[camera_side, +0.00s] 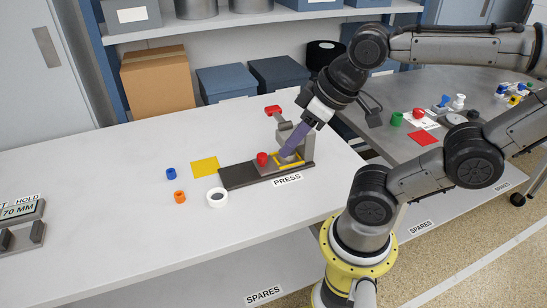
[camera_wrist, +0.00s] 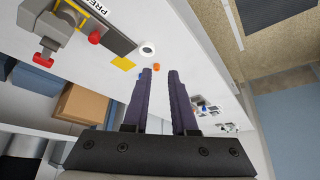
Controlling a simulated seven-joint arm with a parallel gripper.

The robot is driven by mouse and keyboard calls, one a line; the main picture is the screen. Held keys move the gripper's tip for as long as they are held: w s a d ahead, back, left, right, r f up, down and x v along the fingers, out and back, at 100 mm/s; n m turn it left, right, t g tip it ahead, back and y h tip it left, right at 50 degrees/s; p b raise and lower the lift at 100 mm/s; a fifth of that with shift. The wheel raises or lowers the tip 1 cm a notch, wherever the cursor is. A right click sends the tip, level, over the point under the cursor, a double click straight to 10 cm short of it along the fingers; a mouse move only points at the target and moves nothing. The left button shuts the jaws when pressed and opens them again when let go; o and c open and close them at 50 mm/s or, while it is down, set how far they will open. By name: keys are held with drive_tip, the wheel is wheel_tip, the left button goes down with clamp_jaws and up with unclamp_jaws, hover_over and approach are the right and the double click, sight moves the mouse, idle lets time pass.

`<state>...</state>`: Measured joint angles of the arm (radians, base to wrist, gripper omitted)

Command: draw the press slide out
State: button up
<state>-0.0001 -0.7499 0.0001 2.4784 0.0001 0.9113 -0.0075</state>
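The press (camera_side: 308,147) stands on the white bench, a grey upright on a long dark base (camera_side: 238,175). A red-tipped lever (camera_side: 273,110) sticks out at its top. A red knob (camera_side: 262,158) stands on the base beside a yellow-edged part under the press, which I take for the slide. My gripper (camera_side: 288,152) overlaps the press in the side view and hides part of it. In the wrist view my gripper (camera_wrist: 160,72) shows two purple fingers apart, with nothing between them. There the press (camera_wrist: 50,25) and red knob (camera_wrist: 94,37) lie to the upper left, apart from the fingers.
A yellow patch (camera_side: 205,166), a white ring (camera_side: 217,196), an orange ring (camera_side: 179,197) and a blue ring (camera_side: 171,174) lie left of the press. A grey side table (camera_side: 395,150) holds small parts. Boxes stand behind.

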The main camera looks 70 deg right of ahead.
drive_tip(key=o, duration=0.6)
drive_tip(key=shift+m+g, duration=0.4)
drive_tip(key=w+r, duration=0.1)
drive_tip(key=w, duration=0.1)
drive_tip(key=w+d+r, duration=0.2)
drive_tip(key=w, duration=0.1)
drive_tip(key=shift+w+r, duration=0.1)
drive_tip(key=shift+w, duration=0.25)
drive_tip(key=shift+o, duration=0.2)
drive_tip(key=m+g, duration=0.5)
hover_over(261, 155)
wheel_tip(261, 155, down, 12)
wheel_tip(261, 155, down, 14)
drive_tip(key=shift+s+d+r, duration=0.1)
drive_tip(key=shift+r, duration=0.05)
drive_tip(key=shift+c, duration=0.2)
clamp_jaws()
